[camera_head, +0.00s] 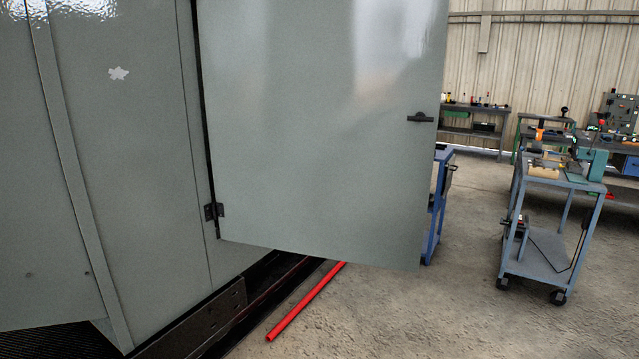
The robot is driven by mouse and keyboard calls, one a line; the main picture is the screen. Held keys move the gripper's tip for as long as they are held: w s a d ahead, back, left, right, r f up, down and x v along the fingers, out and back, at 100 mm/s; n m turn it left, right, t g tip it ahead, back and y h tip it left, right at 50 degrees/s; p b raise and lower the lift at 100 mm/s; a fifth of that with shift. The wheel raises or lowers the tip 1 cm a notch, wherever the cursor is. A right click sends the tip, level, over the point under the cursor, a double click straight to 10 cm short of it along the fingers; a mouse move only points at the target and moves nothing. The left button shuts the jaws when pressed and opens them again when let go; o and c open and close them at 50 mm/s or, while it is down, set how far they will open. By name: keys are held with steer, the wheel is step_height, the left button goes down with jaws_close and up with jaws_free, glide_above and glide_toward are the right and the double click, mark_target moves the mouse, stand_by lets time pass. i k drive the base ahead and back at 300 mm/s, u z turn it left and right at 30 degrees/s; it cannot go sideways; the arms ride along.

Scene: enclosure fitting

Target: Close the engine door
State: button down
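The engine door (320,130) is a large flat grey-green panel in the middle of the head view. It stands swung out from the grey enclosure (110,180), hinged along its left edge. A dark hinge (214,211) shows low on that edge. A small dark handle (420,118) sits near the door's right edge. The opening behind the door is hidden by the panel. My gripper is not in view.
A red bar (306,301) lies on the concrete floor below the door. A blue wheeled cart (550,262) with tools stands at the right. Another blue frame (434,215) is partly behind the door. Workbenches line the back wall. Floor at front right is clear.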

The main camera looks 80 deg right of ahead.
mark_target(314, 150)
steer(key=u, duration=1.55)
steer(key=k, duration=1.8)
steer(key=z, duration=1.3)
